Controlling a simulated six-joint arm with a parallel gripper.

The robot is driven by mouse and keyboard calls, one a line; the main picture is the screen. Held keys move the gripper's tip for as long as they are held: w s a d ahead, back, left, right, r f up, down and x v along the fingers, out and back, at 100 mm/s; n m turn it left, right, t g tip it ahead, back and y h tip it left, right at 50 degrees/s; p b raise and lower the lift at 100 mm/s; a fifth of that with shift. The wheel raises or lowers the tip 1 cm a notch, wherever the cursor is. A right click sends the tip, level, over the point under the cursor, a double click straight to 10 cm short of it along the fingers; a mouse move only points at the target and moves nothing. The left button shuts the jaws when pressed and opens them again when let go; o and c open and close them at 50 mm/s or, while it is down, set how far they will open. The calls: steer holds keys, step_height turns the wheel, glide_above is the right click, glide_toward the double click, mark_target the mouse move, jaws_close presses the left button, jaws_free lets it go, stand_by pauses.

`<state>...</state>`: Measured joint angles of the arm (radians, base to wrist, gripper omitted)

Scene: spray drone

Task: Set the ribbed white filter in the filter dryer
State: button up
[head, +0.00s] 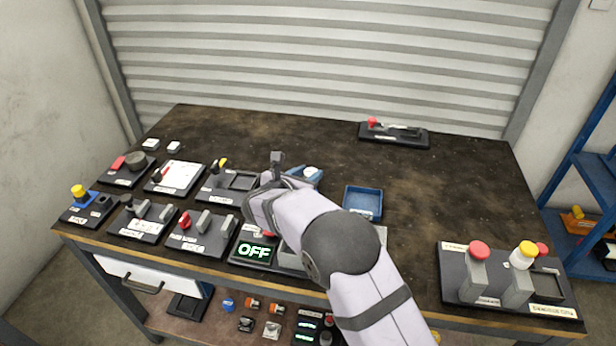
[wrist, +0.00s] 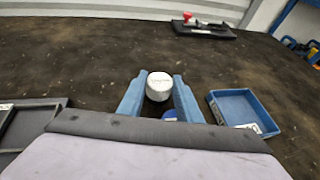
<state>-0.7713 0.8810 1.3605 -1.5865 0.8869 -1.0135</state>
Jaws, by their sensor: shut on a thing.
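My gripper (wrist: 158,96) has blue fingers, shut on a round white piece (wrist: 159,82) with small dark print on its top, apparently the filter. Its ribs are too small to make out. In the head view the white piece (head: 311,172) shows at the blue fingertips, just beyond my wrist. The height of the piece above the table cannot be told. I cannot tell which fixture is the filter dryer, as most labels are too small to read. A fixture with a green OFF display (head: 253,251) is partly hidden behind my arm.
A blue open tray (head: 362,203) lies right of my gripper. A dark recessed fixture (head: 238,182) lies to its left, among several lever and knob panels. A red-knobbed panel (head: 394,135) stands at the back, a button station (head: 500,280) at front right. The table's back middle is clear.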

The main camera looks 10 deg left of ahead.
steer(key=shift+f, duration=0.45)
steer(key=shift+f, duration=0.2)
steer(key=o, duration=1)
steer(key=shift+r, duration=0.1)
steer(key=shift+r, duration=0.15)
steer(key=b+v, duration=0.1)
steer(key=v, duration=1)
steer(key=shift+s, duration=0.2)
steer(key=shift+o, duration=0.6)
steer(key=shift+s+a+r, duration=0.1)
steer(key=shift+s+r, duration=0.1)
steer(key=shift+s, duration=0.1)
